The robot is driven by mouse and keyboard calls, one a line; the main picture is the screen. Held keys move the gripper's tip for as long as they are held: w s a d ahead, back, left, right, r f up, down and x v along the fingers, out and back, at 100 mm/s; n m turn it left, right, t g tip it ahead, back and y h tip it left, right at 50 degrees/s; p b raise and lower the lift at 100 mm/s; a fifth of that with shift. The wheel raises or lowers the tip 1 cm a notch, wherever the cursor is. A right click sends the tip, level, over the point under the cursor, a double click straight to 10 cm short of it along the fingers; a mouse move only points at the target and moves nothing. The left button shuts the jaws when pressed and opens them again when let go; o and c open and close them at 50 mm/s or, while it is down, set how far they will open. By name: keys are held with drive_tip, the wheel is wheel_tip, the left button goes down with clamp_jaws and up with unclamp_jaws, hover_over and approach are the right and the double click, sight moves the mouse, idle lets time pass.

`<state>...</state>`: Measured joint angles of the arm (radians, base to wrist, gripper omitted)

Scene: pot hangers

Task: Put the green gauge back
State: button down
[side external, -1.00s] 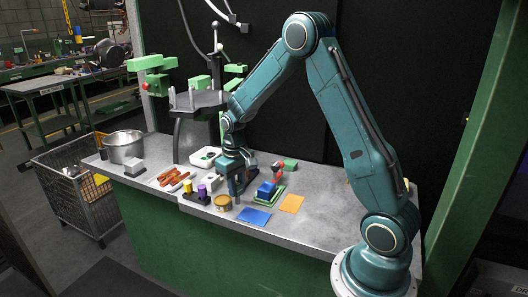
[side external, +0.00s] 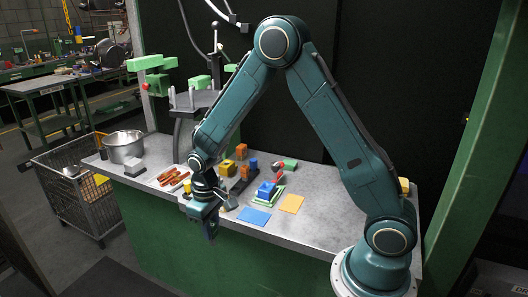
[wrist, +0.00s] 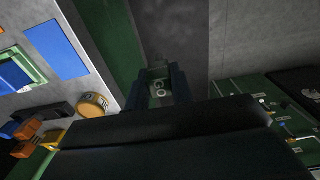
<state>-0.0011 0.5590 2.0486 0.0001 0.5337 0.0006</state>
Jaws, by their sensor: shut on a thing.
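My gripper (side external: 210,228) points down at the bench's front edge in the side external view. In the wrist view my gripper (wrist: 162,90) is shut on a dark greenish piece (wrist: 159,76) lettered "GO", apparently the green gauge. It is hidden in the side view by the arm and jaws. Behind the gripper stands a group of blocks: a yellow one (side external: 227,168), an orange one (side external: 241,151) and a blue one (side external: 253,163). A dark base (side external: 238,187) shows under some of them. I cannot tell which spot belongs to the gauge.
A blue sheet (side external: 254,215) and an orange sheet (side external: 291,203) lie flat to the right. A blue block (side external: 266,190) sits on a green-edged base between. A round tin (wrist: 95,104) is near the front edge. A steel pot (side external: 124,147) stands far left.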

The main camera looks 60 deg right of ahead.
drive_tip(key=shift+d+r, duration=0.1)
drive_tip(key=d+r+m, duration=0.5)
drive_tip(key=d, duration=0.5)
wheel_tip(320, 180, up, 14)
drive_tip(key=m, duration=1.3)
hover_over(298, 192)
wheel_tip(298, 192, down, 16)
drive_tip(key=shift+w, duration=0.1)
drive_tip(key=shift+f, duration=2.1)
drive_tip(key=c, duration=1.2)
unclamp_jaws()
drive_tip(key=shift+f, duration=0.1)
